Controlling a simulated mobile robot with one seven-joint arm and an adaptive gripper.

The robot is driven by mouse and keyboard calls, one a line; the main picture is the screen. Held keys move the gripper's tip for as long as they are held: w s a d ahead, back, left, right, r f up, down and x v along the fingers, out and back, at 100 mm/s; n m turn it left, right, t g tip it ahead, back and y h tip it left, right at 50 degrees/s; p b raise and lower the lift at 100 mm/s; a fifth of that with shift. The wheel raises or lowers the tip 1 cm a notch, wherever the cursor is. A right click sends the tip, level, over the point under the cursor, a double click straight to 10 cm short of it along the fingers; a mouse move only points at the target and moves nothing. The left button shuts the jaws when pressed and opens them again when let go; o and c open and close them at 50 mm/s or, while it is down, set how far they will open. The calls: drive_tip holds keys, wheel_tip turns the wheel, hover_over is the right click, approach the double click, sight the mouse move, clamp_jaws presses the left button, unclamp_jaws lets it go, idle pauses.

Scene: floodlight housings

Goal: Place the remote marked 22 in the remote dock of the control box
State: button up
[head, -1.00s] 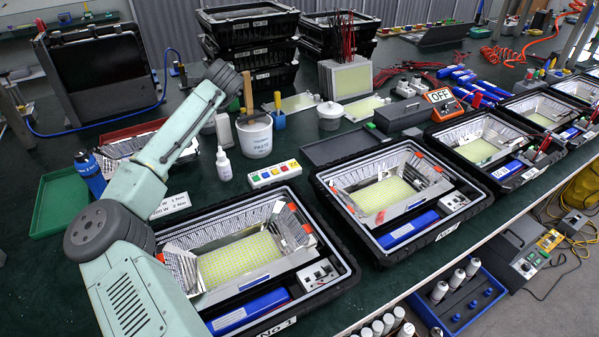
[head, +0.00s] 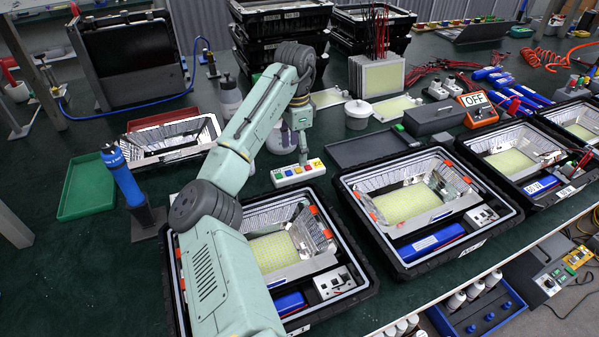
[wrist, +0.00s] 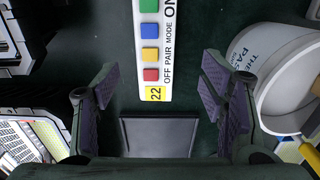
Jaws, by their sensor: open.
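The remote marked 22 (head: 298,172) is a white bar with coloured buttons, lying on the dark green table behind the nearest floodlight housing. In the wrist view the remote (wrist: 150,50) runs up the picture, with its yellow 22 label at the near end. My gripper (head: 303,158) is over the remote in the head view. In the wrist view my gripper (wrist: 157,90) is open and empty, its pads apart on either side of the label end. A dark grey box (head: 432,118) stands at the back right; I cannot tell whether it is the control box, and I cannot make out a dock.
A white paste tub (wrist: 280,75) stands close to my right finger in the wrist view. A flat dark panel (head: 372,147) lies right of the remote. Open housings (head: 410,265) line the front.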

sight(298, 168)
drive_tip(key=shift+s+d+f+p, duration=0.15)
drive_tip(key=shift+f+p, duration=0.15)
drive_tip(key=shift+f, duration=1.15)
drive_tip(key=shift+s+d+f+p, duration=0.1)
drive_tip(key=shift+f+p, duration=0.2)
drive_tip(key=shift+f, duration=1.15)
drive_tip(key=shift+c, duration=0.4)
drive_tip(key=shift+r, duration=0.1)
drive_tip(key=c, duration=1.3)
